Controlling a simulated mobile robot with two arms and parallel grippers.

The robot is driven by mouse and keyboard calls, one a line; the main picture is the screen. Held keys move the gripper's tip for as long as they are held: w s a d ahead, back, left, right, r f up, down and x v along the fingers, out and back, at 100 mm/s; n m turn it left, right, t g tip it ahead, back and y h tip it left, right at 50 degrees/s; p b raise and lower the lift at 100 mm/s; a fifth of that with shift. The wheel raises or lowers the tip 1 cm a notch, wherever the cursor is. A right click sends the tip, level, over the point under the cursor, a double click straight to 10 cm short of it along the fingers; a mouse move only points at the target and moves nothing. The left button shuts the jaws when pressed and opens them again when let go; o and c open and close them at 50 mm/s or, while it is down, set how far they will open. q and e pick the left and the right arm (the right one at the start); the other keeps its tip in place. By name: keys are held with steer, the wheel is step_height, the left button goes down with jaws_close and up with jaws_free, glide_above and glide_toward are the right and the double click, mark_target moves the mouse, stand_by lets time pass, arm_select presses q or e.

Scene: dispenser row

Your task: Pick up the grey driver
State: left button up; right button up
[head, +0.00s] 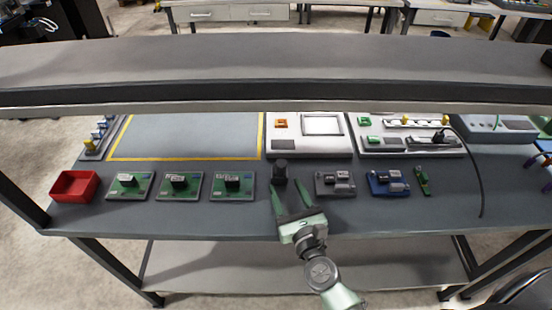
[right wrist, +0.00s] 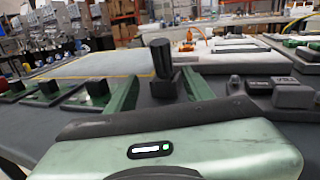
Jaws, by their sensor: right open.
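The grey driver (head: 280,167) appears to be the dark grey upright cylinder in a small dark block on the bench, right of the green boards. It also shows in the right wrist view (right wrist: 162,57), upright in its dark block (right wrist: 165,86). My right gripper (head: 288,188) is open and empty, low over the bench on the near side of the driver. In the right wrist view the driver shows between the two green fingers, beyond them and not gripped. My left gripper is not in view.
Green boards with black parts (head: 233,186) stand left of the driver. A grey module (head: 335,184) and a blue module (head: 388,184) stand right. A red bin (head: 75,186) is far left. A white panel (head: 306,147) lies behind. A shelf (head: 280,62) spans above.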

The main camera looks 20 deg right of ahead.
mark_target(282, 174)
steer(key=shift+w+r, duration=0.15)
steer(key=shift+w, duration=0.2)
steer(key=shift+w+r+p, duration=0.1)
steer(key=shift+w+p, duration=0.2)
steer(key=shift+w+d+p, duration=0.1)
steer(key=shift+w+p, duration=0.2)
steer(key=shift+w, duration=0.6)
steer(key=w, duration=0.2)
steer(key=w+p, duration=0.1)
steer(key=shift+w+d+f, duration=0.15)
steer(key=shift+w+f, duration=0.1)
steer(key=shift+w, duration=0.35)
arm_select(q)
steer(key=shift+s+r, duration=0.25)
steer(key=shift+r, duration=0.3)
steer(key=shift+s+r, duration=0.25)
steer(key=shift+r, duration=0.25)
arm_select(e)
jaws_close()
